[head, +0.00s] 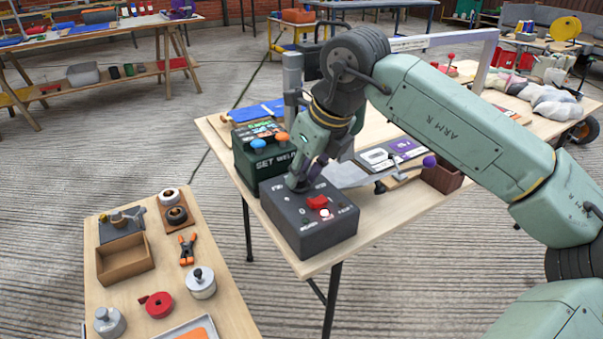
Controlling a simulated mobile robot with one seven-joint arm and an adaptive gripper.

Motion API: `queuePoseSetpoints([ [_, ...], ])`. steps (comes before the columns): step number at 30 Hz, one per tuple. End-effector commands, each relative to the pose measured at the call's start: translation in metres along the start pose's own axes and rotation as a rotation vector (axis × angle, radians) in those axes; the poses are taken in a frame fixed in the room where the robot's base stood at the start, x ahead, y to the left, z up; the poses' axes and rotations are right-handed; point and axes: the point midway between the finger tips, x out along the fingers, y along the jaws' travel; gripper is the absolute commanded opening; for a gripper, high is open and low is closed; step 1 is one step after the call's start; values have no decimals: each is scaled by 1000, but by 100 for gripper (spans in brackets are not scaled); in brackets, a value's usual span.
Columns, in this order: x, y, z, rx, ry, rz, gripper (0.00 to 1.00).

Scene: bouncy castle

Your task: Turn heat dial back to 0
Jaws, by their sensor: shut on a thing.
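A dark grey control box (322,238) stands near the front corner of the wooden table. Its top has a red rocker switch (318,202), a small lit whitish-red spot (325,214) and white lettering too small to read. My gripper (299,183) points down onto the back left part of the box top, and its fingers are shut on the heat dial there. The fingers cover the dial, so its pointer and setting are hidden.
Behind the box, a dark green unit (254,163) marked "SET WELD" has blue and orange knobs. A purple-knobbed lever (428,161) is to the right. A lower bench (222,318) at front left holds a wooden tray, orange clamp, red roll and metal weights.

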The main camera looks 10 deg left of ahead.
Motion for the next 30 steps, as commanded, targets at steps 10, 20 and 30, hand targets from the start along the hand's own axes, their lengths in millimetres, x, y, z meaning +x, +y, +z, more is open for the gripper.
queuePoseSetpoints([
  [10,-1,-3,2,-304,-2,127,0],
  [20,0,-5,3,-583,0,244,0],
  [30,1,-7,4,-785,1,325,0],
])
